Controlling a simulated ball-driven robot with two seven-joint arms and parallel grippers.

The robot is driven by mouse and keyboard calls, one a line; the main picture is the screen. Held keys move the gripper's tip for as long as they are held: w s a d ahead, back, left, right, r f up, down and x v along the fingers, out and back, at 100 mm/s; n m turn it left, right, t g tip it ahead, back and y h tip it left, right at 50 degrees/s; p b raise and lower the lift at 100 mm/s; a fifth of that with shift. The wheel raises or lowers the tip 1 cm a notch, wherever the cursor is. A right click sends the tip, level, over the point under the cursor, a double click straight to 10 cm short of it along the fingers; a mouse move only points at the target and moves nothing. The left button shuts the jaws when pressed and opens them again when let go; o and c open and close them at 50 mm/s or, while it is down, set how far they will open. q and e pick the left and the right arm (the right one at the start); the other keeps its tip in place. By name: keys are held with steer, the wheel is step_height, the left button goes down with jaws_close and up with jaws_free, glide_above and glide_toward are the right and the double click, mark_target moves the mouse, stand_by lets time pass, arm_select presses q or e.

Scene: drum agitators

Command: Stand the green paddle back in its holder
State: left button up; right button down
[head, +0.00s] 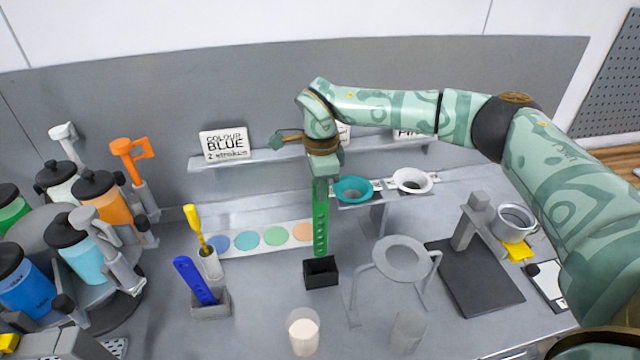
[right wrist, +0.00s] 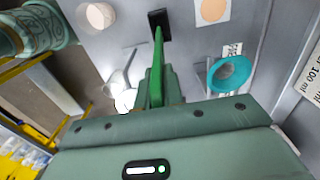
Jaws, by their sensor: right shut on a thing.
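The green paddle (head: 320,222) hangs upright from my right gripper (head: 321,170), which is shut on its upper end. Its lower end is just above or at the mouth of a black holder (head: 321,272); I cannot tell whether it has entered. In the right wrist view the green paddle (right wrist: 158,65) runs from the gripper (right wrist: 158,90) towards the black holder (right wrist: 158,19). A blue paddle (head: 193,279) leans in a grey holder (head: 210,305) to the left. My left gripper is not in view.
A cup of pale liquid (head: 303,332) stands in front of the black holder. A grey ring stand (head: 401,257) is close on the right. A teal funnel (head: 353,189) and white funnel (head: 412,181) sit behind. A carousel of coloured bottles (head: 80,250) fills the left.

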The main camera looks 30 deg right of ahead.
step_height(320, 180, down, 10)
steer(key=b, duration=0.5)
steer(key=shift+r, duration=0.2)
steer(key=c, duration=1.5)
jaws_free()
steer(key=shift+o, duration=0.2)
steer(key=shift+r, duration=0.1)
step_height(320, 180, up, 16)
steer(key=shift+r, duration=0.1)
